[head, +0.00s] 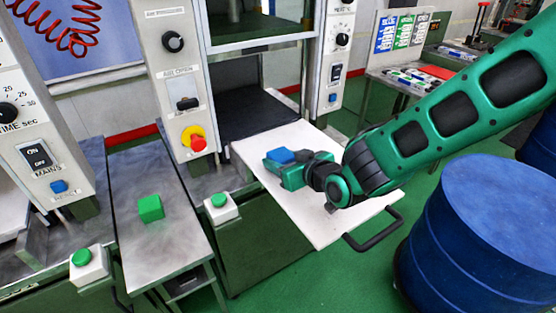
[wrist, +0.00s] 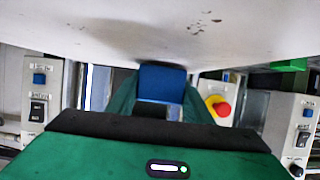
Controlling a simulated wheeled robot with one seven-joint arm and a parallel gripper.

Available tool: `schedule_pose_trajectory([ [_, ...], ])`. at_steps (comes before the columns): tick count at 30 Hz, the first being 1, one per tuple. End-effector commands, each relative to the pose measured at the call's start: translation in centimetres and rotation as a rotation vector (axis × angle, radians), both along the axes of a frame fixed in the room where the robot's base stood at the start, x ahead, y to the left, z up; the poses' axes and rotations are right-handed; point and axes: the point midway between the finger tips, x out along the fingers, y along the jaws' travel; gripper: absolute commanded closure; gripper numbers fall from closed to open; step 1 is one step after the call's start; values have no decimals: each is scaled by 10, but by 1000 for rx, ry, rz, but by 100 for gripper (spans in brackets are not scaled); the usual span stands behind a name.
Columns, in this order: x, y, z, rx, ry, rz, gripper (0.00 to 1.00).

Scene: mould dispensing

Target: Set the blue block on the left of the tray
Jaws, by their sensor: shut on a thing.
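The blue block (head: 281,156) is held in my gripper (head: 290,173) over the left part of the white tray (head: 308,218). The green jaws are shut on the block. In the wrist view the blue block (wrist: 162,82) sits between the green fingers, close to the pale tray surface (wrist: 110,30). I cannot tell whether the block touches the tray. The gripper and wrist hide part of the tray below them.
A green block (head: 151,208) lies on the metal side table (head: 165,245) at the left. The press with its red stop button (head: 198,142) stands behind the tray. A black handle (head: 375,232) juts from the tray's front right. A blue drum (head: 490,230) stands at the right.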

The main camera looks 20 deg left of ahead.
Motion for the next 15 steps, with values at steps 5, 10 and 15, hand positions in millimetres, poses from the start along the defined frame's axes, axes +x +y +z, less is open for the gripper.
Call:
schedule_pose_trajectory([
  [5,0,1,-3,2,-3,0,100],
  [10,0,1,-3,2,-3,0,100],
  [15,0,0,-6,0,-1,0,37],
])
